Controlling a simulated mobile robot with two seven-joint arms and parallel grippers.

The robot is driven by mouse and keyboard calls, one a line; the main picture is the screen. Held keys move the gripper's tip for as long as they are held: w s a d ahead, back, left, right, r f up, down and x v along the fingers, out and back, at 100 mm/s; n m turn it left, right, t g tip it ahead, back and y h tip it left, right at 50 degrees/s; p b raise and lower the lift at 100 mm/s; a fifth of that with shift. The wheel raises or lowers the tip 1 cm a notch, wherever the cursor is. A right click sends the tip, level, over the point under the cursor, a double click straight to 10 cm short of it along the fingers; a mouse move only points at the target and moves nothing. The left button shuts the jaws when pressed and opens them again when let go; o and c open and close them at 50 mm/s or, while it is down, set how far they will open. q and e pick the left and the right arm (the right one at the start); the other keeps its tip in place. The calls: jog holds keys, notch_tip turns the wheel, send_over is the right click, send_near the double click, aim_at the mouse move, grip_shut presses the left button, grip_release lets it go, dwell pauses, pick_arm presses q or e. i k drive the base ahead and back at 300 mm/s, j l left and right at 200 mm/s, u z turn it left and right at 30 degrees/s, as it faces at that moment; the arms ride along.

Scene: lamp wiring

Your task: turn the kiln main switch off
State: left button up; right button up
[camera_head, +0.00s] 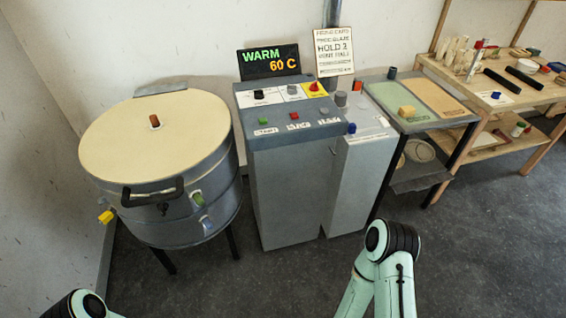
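The kiln control cabinet (283,190) stands in the middle, with a dark display (268,61) reading "WARM 60 C". A red rotary knob (314,87) sits on a yellow plate at the back right of its top; it looks like the main switch, but its label and position are too small to read. A black knob (258,94) is on a white plate to its left. Green (262,121) and red (294,115) buttons lie in front. The round kiln (160,150) is at left, lid down. Neither gripper shows; only parts of my arms appear at the bottom edge.
A narrow grey pedestal (358,180) with a blue knob adjoins the cabinet. A side table (445,121) with green and tan panels and a wooden workbench (510,98) with tools stand to the right. Floor in front (290,285) is clear.

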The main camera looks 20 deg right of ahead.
aim_at(314, 87)
jog(key=l+u, duration=0.15)
jog(key=u, duration=0.4)
jog(key=l+u, duration=0.3)
jog(key=l, duration=0.2)
jog(key=l+u, duration=0.3)
jog(key=l, duration=0.6)
jog(key=k+l+u, duration=0.1)
jog(key=l, duration=0.25)
jog(key=k+l, duration=0.1)
jog(key=l, duration=0.25)
jog(key=u, duration=0.05)
